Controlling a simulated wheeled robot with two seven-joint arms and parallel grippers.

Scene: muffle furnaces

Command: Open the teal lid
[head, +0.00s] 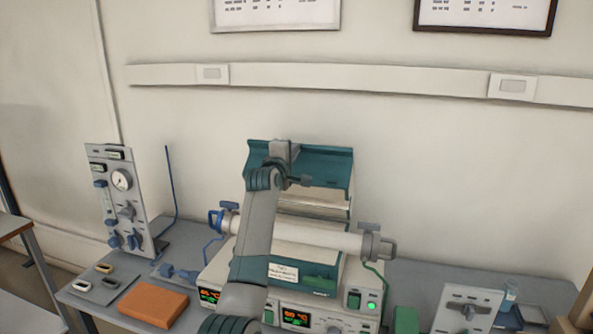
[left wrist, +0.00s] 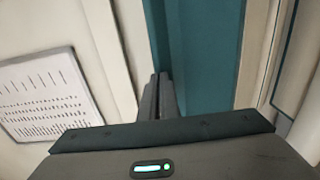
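The teal lid (head: 325,165) of the tube furnace (head: 312,232) stands raised and tilted back, with pale lining showing below it. A pale horizontal tube (head: 320,238) lies across the furnace body under the lid. My left gripper (head: 302,181) is at the lid's front, left of its middle, and its arm covers part of the furnace. In the left wrist view its fingers (left wrist: 162,95) are close together, with the teal lid (left wrist: 205,55) just beyond them. Nothing clearly shows between them, and whether they touch the lid is hidden. My right gripper is not in view.
A gauge panel (head: 122,200) stands on the left of the grey bench (head: 420,275). An orange block (head: 153,302) lies in front of it. A grey box with a knob (head: 468,308) is at the right. The wall behind carries a pale rail (head: 360,80).

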